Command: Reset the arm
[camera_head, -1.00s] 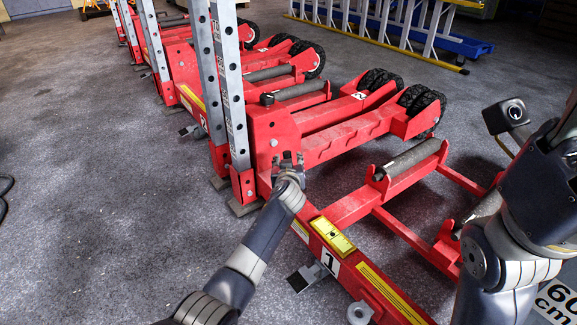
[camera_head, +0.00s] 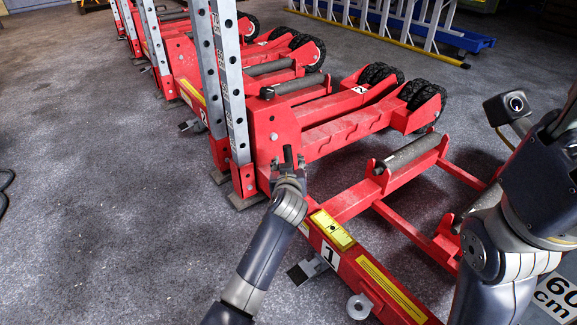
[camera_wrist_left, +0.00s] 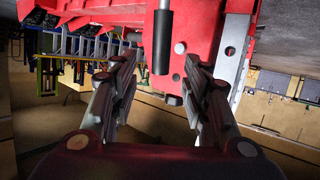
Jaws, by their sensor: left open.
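The red trolley jack marked 1 has a red base (camera_head: 388,292) on the floor and a grey upright post with holes (camera_head: 232,95). Its red arm (camera_head: 345,135) reaches right from the post carriage to black wheels (camera_head: 425,98). My left gripper (camera_head: 288,156) points upward in front of the carriage, near the arm's post end. In the left wrist view the fingers (camera_wrist_left: 155,95) are apart with nothing between them. A black cylindrical handle (camera_wrist_left: 162,42) and red metal lie beyond the fingertips. I cannot tell whether the gripper touches the jack. My right gripper is not visible.
More red jacks stand in a row behind, one marked 2. A grey roller (camera_head: 410,154) lies on the base's red crossbars. My right arm fills the right edge. The grey floor (camera_head: 100,180) at left is mostly clear.

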